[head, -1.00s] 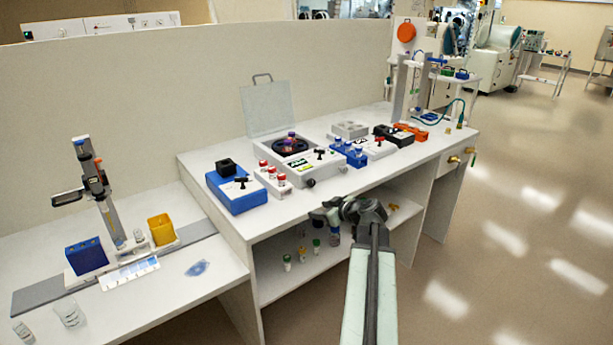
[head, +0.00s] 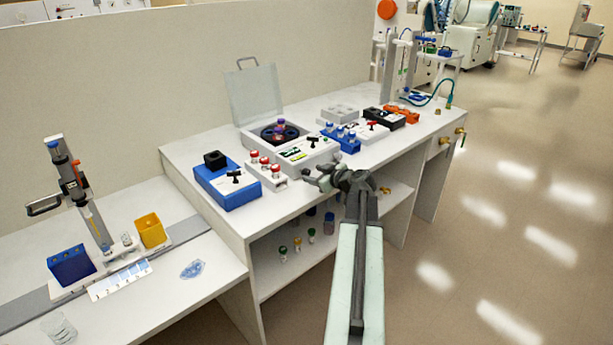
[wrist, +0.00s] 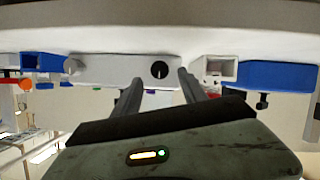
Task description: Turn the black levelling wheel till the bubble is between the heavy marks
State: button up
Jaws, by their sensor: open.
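The black levelling wheel (wrist: 159,70) is a small round knob on the front face of the white instrument (wrist: 115,70), seen in the wrist view. My gripper (wrist: 160,82) is open, with one finger to each side of the wheel in the picture and nothing between the tips. The fingers do not touch the wheel as far as I can see. In the head view my gripper (head: 316,179) is at the front of the white instrument (head: 310,158) and hides the wheel. A small green and dark marked window (head: 295,155) is on its top; bubble and heavy marks are too small to make out.
A rack of red-capped vials (head: 265,168) and a blue box (head: 228,186) stand on the left. A blue rack (head: 341,140) stands on the right. The shelf below holds several bottles. The floor at right is clear.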

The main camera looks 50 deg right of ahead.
aim_at(309, 172)
jog(key=b+x, duration=0.1)
jog(key=x, duration=0.3)
jog(key=shift+w+f, duration=0.1)
jog(key=shift+w, duration=0.05)
grip_shut()
jog(key=shift+m, duration=0.3)
jog(key=m+y, duration=0.2)
jog(key=m, duration=0.1)
jog(key=shift+d+y, duration=0.3)
jog(key=shift+y, duration=0.1)
jog(key=m+y+b, duration=0.2)
jog(key=m, duration=0.1)
jog(key=shift+d+f+m+t, duration=0.1)
jog(key=shift+m+t, duration=0.2)
jog(key=shift+t, duration=0.1)
jog(key=shift+y, duration=0.3)
